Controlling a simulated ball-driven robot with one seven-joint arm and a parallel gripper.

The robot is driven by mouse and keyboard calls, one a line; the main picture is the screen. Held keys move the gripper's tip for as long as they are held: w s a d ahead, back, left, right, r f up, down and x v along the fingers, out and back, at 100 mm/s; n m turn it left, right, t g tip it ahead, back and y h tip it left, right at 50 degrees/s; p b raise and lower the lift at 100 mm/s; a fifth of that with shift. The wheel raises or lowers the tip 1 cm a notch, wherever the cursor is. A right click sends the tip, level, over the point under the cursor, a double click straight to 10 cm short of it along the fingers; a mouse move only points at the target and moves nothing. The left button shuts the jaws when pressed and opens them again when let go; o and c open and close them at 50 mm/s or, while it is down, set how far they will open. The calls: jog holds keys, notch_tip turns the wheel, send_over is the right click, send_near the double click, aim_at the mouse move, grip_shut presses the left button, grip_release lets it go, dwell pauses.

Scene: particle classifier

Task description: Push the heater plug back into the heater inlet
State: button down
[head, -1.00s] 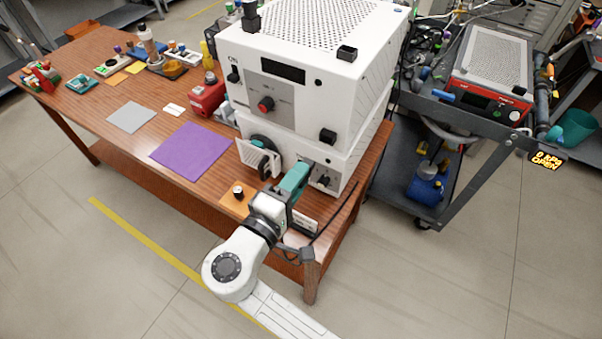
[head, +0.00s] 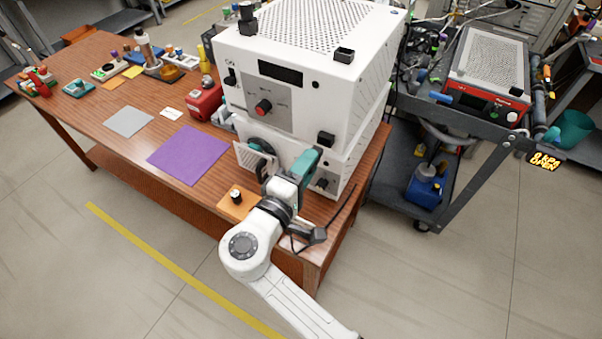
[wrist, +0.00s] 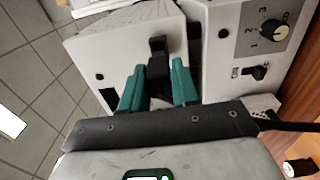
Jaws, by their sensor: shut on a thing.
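The white instrument (head: 290,100) stands on the wooden table's near right end. My gripper (head: 310,158) is at the front of its lower unit (head: 345,152), its teal fingers close to the white face. In the wrist view my gripper (wrist: 158,82) is shut on the black heater plug (wrist: 158,66), which sits between the fingertips. The plug's far end is against or just in front of the white panel (wrist: 115,50); I cannot tell whether it touches. The heater inlet is not distinguishable, likely covered by the plug. In the head view the fingers hide the plug.
A dial (wrist: 273,31) and a black switch (wrist: 255,72) sit right of the fingers. An open white flap (head: 254,160) is left of my gripper. An orange pad (head: 238,203) lies nearby. A dark cart (head: 395,165) stands right of the table.

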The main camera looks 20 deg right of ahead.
jog(key=shift+w+d, duration=0.3)
jog(key=shift+d, duration=0.15)
jog(key=shift+b+x, duration=0.7)
jog(key=shift+x, duration=0.75)
dwell(1.9)
jog(key=c, duration=0.8)
grip_release()
jog(key=shift+d, duration=0.1)
jog(key=b+v, duration=0.2)
jog(key=v, duration=0.9)
jog(key=shift+w, duration=0.1)
